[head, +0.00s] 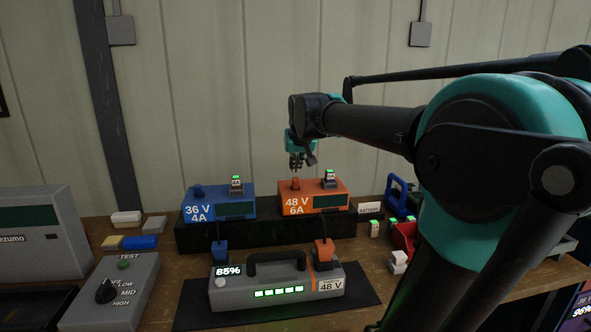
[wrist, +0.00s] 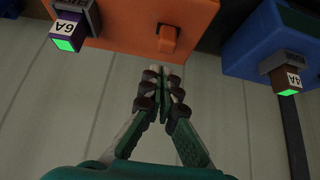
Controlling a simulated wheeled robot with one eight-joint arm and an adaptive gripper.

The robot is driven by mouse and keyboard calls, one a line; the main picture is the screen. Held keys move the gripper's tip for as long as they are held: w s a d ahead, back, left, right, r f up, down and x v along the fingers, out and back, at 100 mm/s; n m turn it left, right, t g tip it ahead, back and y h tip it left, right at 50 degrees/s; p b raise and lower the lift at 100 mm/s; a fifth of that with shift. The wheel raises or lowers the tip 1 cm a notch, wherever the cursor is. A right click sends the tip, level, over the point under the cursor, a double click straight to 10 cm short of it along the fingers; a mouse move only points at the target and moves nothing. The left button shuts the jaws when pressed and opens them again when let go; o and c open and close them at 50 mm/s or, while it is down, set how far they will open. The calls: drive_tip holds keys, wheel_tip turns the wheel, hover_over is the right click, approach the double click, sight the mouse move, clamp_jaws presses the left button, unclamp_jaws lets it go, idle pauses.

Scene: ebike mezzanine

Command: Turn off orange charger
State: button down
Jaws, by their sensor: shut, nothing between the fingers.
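The orange charger (head: 312,198), marked 48 V 6A, stands on a black riser at the back of the bench. An orange switch (head: 295,184) sticks up from its top left; it also shows in the wrist view (wrist: 167,41). A small module (head: 330,180) with a lit green top sits at its top right and reads 6A in the wrist view (wrist: 70,30). My gripper (head: 297,166) is shut and empty, just above the switch. In the wrist view its fingertips (wrist: 163,78) are close to the switch; I cannot tell whether they touch.
A blue charger (head: 220,205), marked 36 V 4A, stands left of the orange one. A battery (head: 276,285) showing 85% lies in front on a dark mat, with an orange plug (head: 324,250) in it. A grey tester (head: 112,293) stands front left. Small items crowd the right.

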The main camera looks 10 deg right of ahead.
idle(0.3)
drive_tip(key=w, duration=0.1)
drive_tip(key=w+r, duration=0.1)
drive_tip(key=w, duration=0.1)
drive_tip(key=shift+w, duration=0.25)
drive_tip(key=v, duration=1)
drive_tip(key=shift+w+r, duration=0.1)
